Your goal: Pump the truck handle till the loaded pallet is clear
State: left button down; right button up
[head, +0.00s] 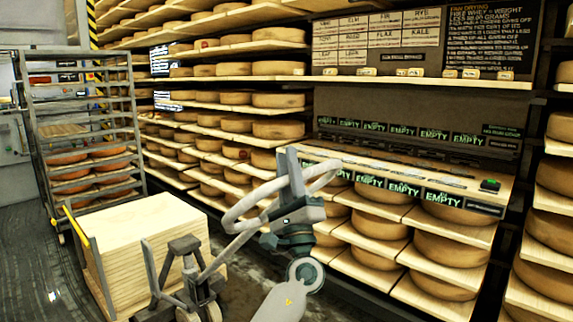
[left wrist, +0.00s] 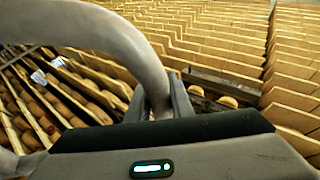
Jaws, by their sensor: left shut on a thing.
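The pallet truck (head: 183,248) stands at the lower left in the head view, with dark grey metal and small wheels. Its grey loop handle (head: 241,210) rises on a shaft slanting up to the right. My left gripper (head: 291,172) is shut on the handle's bar, at the right part of the loop. The left wrist view shows the grey handle tube (left wrist: 112,32) curving down between the fingers (left wrist: 165,100). A pale wooden load (head: 135,240), stacked and block-shaped, sits behind the truck. The pallet's underside and its gap to the floor are hidden. My right gripper is out of view.
Shelves of cheese wheels (head: 280,129) line the back and right, close behind the handle. A ledge with green EMPTY labels (head: 404,188) juts out at right. A wheeled metal rack (head: 85,130) stands at left. Dark floor (head: 45,270) is open at lower left.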

pick_arm(q)
jog(key=c, duration=1.6)
grip_release()
jog(key=shift+o, duration=0.2)
jog(key=shift+f, duration=0.1)
